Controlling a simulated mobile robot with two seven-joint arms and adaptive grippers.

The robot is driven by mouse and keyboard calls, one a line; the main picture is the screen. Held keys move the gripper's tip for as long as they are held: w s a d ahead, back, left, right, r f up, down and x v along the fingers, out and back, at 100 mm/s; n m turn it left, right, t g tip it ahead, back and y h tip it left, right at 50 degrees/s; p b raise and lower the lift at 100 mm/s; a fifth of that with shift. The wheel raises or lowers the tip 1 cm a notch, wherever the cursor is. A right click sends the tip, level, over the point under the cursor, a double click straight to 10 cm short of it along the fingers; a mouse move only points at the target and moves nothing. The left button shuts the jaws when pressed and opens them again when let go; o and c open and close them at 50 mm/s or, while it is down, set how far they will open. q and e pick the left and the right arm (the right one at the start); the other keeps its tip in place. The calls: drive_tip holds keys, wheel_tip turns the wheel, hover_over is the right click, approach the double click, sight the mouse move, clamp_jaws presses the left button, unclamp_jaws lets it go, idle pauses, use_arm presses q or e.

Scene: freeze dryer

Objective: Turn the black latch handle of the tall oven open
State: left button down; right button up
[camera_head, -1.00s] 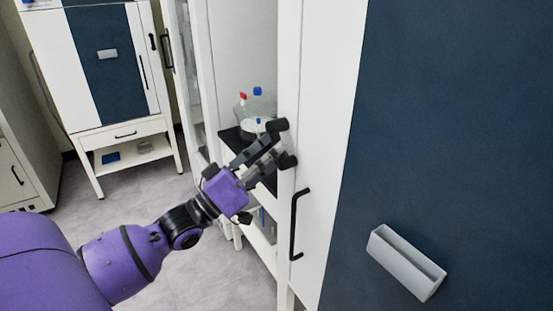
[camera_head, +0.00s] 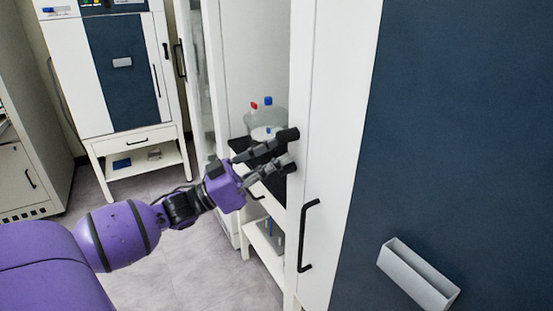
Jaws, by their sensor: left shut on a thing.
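The tall oven (camera_head: 330,160) stands close on the right, with a white side and a dark blue front panel. My left gripper (camera_head: 281,150) reaches in from the left to its white edge, above the vertical bar handle. It is shut on the black latch handle (camera_head: 288,134), whose dark rounded end shows at the upper finger. The fingers hide part of the latch, so its exact angle is hard to tell. The oven's door looks closed. My right gripper is not in view.
A black bar handle (camera_head: 308,235) is below the latch, and a grey holder (camera_head: 418,275) sticks out from the blue panel. Behind the gripper, bottles (camera_head: 266,118) stand on a dark-topped bench. A similar oven (camera_head: 122,75) stands at the back left. Clear floor (camera_head: 180,265) lies below my arm.

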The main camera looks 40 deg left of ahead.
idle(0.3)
use_arm(q)
drive_tip(key=c, duration=1.7)
unclamp_jaws()
drive_tip(key=shift+o, duration=0.2)
drive_tip(key=v, duration=1.2)
